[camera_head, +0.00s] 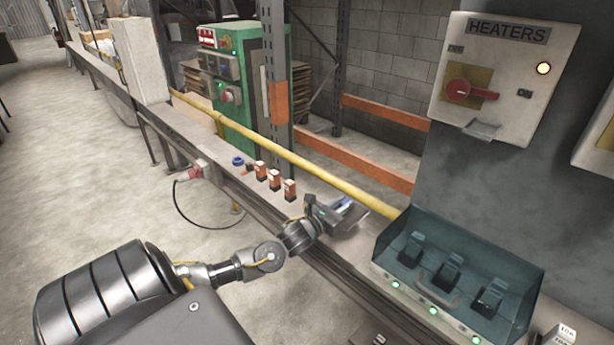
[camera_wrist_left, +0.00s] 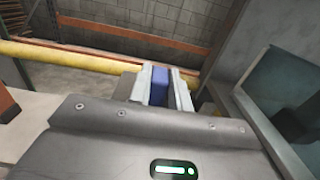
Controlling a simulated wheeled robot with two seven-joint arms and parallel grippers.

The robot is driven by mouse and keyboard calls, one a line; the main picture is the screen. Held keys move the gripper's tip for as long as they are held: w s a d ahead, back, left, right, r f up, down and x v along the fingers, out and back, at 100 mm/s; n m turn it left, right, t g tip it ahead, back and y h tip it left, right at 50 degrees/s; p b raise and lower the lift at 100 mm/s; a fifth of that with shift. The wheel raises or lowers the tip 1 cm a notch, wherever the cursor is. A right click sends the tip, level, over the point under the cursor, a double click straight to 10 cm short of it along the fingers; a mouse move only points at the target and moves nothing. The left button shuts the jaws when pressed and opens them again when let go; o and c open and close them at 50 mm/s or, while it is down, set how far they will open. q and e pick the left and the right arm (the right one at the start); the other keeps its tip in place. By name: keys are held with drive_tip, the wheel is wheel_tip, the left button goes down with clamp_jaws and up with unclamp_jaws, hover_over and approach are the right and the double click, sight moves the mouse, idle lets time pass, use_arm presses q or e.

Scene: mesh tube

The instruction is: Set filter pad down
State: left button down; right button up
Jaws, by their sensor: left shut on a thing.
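My left gripper (camera_head: 345,208) reaches in over the narrow ledge, between the small orange-topped blocks and the teal box. It is shut on a blue item, which I take to be the filter pad (camera_head: 342,203). In the left wrist view the blue pad (camera_wrist_left: 160,88) stands between the two pale fingers (camera_wrist_left: 160,94), with its lower part hidden behind my gripper body. I cannot tell whether the pad touches the ledge. My right gripper is in neither view.
A yellow pipe (camera_head: 290,157) runs along the ledge's back edge. A teal see-through box (camera_head: 455,275) with black switches stands right. A HEATERS panel (camera_head: 505,75) hangs above.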

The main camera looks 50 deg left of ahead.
use_arm(q)
wheel_tip(320, 180, down, 5)
drive_tip(key=shift+w+r, duration=0.1)
drive_tip(key=shift+r, duration=0.05)
drive_tip(key=shift+f, duration=0.5)
wheel_tip(320, 180, down, 3)
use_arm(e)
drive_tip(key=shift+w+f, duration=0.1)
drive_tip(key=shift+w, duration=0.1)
use_arm(q)
drive_tip(key=shift+f, duration=0.15)
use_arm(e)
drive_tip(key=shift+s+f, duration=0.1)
